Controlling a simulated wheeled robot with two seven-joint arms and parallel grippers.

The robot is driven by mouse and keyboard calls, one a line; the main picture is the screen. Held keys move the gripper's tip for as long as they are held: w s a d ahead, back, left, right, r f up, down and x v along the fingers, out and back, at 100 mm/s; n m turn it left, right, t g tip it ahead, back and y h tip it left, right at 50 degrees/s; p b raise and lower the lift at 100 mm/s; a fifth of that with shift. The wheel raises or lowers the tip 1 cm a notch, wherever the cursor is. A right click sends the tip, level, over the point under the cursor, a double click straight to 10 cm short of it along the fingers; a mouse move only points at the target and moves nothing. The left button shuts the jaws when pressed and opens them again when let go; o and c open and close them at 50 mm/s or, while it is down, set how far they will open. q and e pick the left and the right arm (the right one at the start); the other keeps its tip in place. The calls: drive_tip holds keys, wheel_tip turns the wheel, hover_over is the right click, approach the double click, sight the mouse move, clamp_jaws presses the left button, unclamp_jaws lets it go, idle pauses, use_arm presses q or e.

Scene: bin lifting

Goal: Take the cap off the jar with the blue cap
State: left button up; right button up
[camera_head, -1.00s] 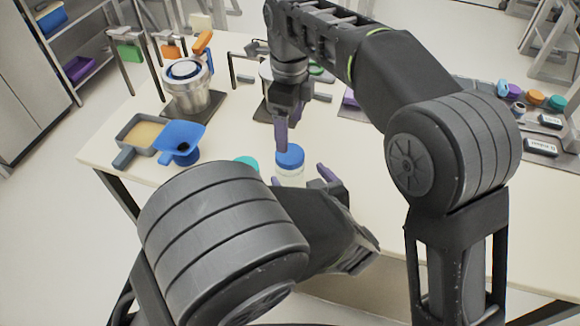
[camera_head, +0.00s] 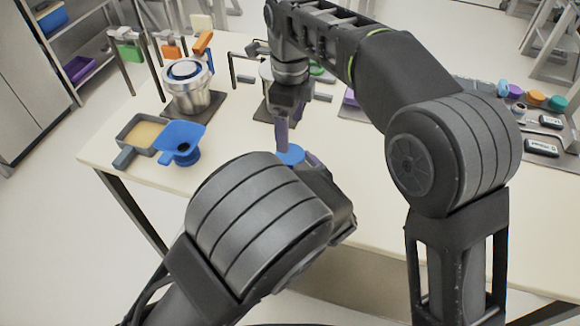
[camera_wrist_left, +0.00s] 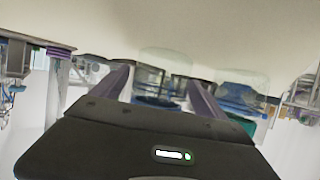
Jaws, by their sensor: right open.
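The jar's blue cap (camera_head: 290,155) shows in the head view; the jar body below it is hidden behind my left arm. In the left wrist view, which is upside down, the clear jar (camera_wrist_left: 165,62) with its blue cap (camera_wrist_left: 155,101) appears between my left fingers. My left gripper (camera_head: 312,163) is low at the jar. It also shows in the left wrist view (camera_wrist_left: 158,78), its purple fingers apart; contact with the jar cannot be told. My right gripper (camera_head: 284,146) is open and points down right at the blue cap; I cannot tell if it touches.
A second jar with a teal cap (camera_wrist_left: 240,125) stands close beside in the left wrist view. A blue funnel (camera_head: 181,140), a tray (camera_head: 138,138) and a metal vessel (camera_head: 188,92) are left.

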use_arm(q)
clamp_jaws()
use_arm(e)
drive_tip(key=shift+o, duration=0.3)
idle(0.5)
